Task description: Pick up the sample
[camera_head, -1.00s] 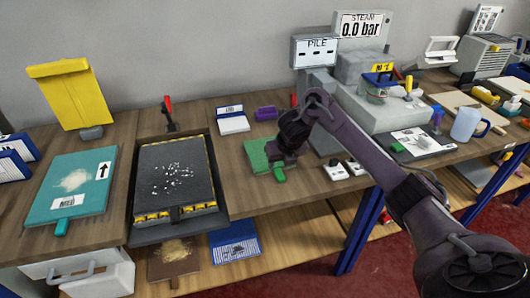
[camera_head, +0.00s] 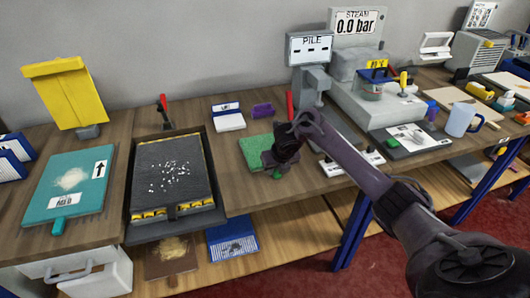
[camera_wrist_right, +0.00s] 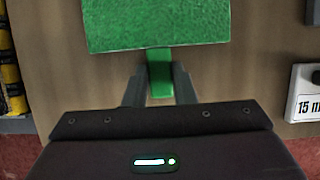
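The sample is a flat green pile square (camera_head: 256,150) lying on the wooden bench, with a narrow green tab at its near edge. In the right wrist view the square (camera_wrist_right: 155,22) fills the top and the tab (camera_wrist_right: 160,70) points toward me. My right gripper (camera_head: 277,163) is low over the sample's near right corner in the head view. In the right wrist view its two fingers (camera_wrist_right: 160,82) stand on either side of the tab, very close to it. I cannot tell whether they press on it. My left gripper is out of view.
A dark tray (camera_head: 172,175) with white specks and a teal board (camera_head: 70,187) stand left. Behind the sample are a white block (camera_head: 228,120) and a purple piece (camera_head: 263,110). The PILE gauge (camera_head: 311,48) stands behind right. Small switches (camera_head: 337,166) sit right.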

